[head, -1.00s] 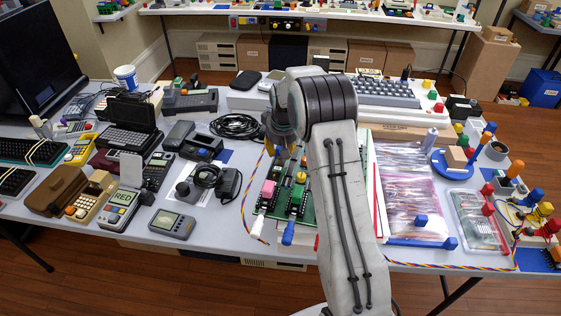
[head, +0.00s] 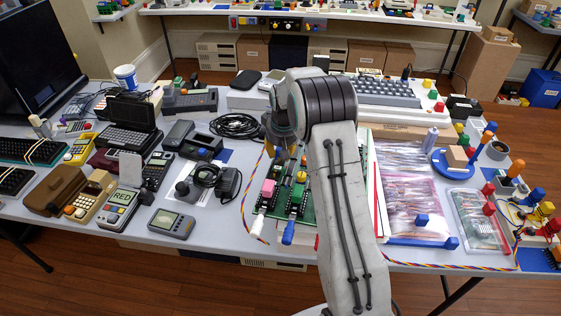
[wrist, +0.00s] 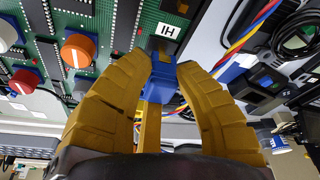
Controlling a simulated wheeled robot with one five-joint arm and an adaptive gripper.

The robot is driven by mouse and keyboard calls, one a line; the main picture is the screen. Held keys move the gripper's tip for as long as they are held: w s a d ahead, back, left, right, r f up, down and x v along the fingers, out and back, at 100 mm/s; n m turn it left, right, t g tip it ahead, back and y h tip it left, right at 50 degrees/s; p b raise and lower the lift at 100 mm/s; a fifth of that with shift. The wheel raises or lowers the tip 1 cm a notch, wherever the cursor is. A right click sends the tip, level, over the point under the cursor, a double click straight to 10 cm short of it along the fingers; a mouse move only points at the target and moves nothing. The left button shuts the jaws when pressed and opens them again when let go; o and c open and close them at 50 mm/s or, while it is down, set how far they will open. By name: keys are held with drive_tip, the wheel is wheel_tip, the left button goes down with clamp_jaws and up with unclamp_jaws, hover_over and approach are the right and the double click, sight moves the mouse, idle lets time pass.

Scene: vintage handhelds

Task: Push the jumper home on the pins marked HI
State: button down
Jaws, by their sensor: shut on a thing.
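In the wrist view, a blue jumper (wrist: 160,79) is between the yellow fingertips of my gripper (wrist: 162,70). The gripper is shut on it. A white label marked HI (wrist: 168,31) shows upside down on the green circuit board (wrist: 120,20), just beyond the jumper. A dark block lies between label and jumper; the pins themselves are hidden, and I cannot tell how far the jumper is seated. In the head view, my gripper (head: 281,148) points down over the back of the green board (head: 308,207), and my arm covers part of it. The jumper is not discernible there.
An orange knob (wrist: 78,50) stands on the board beside the gripper. A multicoloured twisted cable (head: 248,190) runs along the board's left side. Black adapters and coiled leads (head: 209,175) lie farther left. Bagged parts (head: 412,205) lie right of my arm.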

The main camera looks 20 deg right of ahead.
drive_tip(key=shift+f+b, duration=0.55)
drive_tip(key=shift+f, duration=0.25)
drive_tip(key=c, duration=1)
unclamp_jaws()
drive_tip(key=shift+o, duration=0.2)
drive_tip(key=shift+c, duration=0.3)
drive_tip(key=shift+c, duration=1.2)
drive_tip(key=shift+r, duration=0.2)
drive_tip(key=shift+r+p, duration=2.4)
drive_tip(key=shift+r, duration=1)
